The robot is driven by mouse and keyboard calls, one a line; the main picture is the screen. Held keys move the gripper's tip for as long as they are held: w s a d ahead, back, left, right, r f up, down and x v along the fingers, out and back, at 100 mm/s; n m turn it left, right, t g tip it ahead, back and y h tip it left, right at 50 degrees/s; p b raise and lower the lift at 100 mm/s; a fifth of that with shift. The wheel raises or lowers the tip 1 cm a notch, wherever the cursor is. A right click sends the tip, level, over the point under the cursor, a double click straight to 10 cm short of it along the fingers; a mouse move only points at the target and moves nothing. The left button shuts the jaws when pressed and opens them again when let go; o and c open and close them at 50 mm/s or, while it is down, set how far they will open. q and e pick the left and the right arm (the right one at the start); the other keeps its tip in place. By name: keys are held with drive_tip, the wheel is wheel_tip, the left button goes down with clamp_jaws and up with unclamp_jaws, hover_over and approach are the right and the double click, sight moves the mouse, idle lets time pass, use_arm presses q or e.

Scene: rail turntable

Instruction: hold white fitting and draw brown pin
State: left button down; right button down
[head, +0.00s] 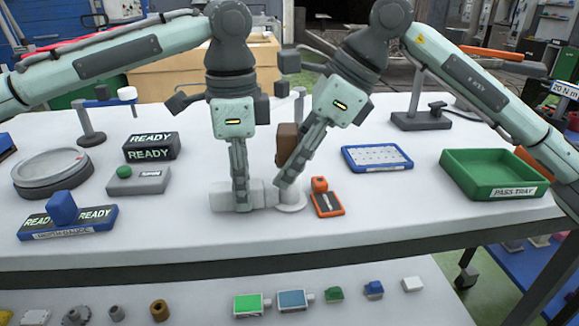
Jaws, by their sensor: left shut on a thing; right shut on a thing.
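The white fitting (260,194) is a pale block on the white table, left of centre. My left gripper (242,203) points straight down and is shut on it, its fingers hiding part of the block. The brown pin (287,138) stands upright just right of the fitting, above a round white base (290,200). My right gripper (284,180) comes in tilted from the upper right and is shut on the brown pin. Its fingers cover the pin's lower part, so I cannot tell how deep the pin sits.
An orange-and-black device (327,204) lies close right of the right gripper. A blue-framed tray (377,158) and a green pass tray (493,164) are further right. A lower shelf holds several small parts.

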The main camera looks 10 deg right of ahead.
sight(291, 128)
drive_tip(key=shift+r, duration=2.7)
drive_tip(key=shift+r, duration=2.5)
use_arm(q)
drive_tip(key=c, duration=1.2)
unclamp_jaws()
drive_tip(key=shift+r, duration=0.1)
